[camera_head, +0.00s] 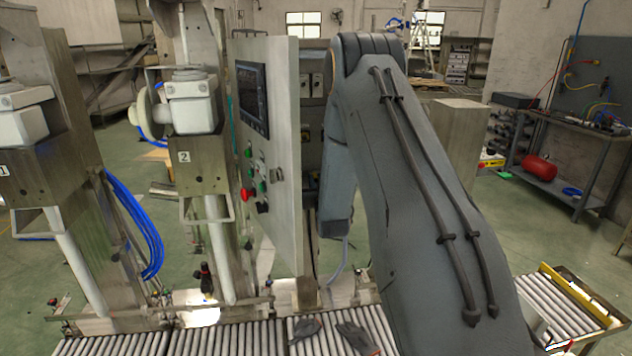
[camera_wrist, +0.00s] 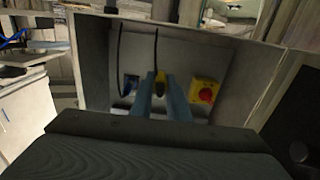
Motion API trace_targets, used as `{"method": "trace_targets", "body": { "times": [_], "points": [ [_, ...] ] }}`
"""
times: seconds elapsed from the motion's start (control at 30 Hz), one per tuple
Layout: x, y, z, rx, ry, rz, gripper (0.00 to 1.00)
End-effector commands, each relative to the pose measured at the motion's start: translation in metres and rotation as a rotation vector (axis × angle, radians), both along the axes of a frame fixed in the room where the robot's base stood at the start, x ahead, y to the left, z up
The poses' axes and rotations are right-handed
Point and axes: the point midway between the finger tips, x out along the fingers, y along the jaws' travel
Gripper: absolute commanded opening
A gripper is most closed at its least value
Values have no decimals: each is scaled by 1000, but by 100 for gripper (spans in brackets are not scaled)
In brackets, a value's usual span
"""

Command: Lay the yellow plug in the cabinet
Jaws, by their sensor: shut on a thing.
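In the wrist view the yellow plug (camera_wrist: 160,88) sits between the two fingers of my gripper (camera_wrist: 161,78), which is shut on it. A black cable runs up from the plug. The plug and fingertips are inside the open grey cabinet (camera_wrist: 228,52), in front of its back wall. I cannot tell whether the plug touches the cabinet floor. In the head view the cabinet's open door (camera_head: 285,160) shows, with a screen and buttons. My arm hides most of the cabinet's inside, the plug and my gripper there.
Inside the cabinet, a blue socket or plug (camera_wrist: 131,85) with a black cable is left of my fingers. A yellow box with a red knob (camera_wrist: 204,92) is to their right. Gloves (camera_head: 357,338) lie on the roller conveyor (camera_head: 240,338) below.

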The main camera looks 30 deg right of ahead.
Motion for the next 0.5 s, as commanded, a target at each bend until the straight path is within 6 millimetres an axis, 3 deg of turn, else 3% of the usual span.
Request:
{"method": "trace_targets", "body": {
  "times": [0.5],
  "points": [
    [38, -11, -24, -1, -2, -1, 0]
  ]
}}
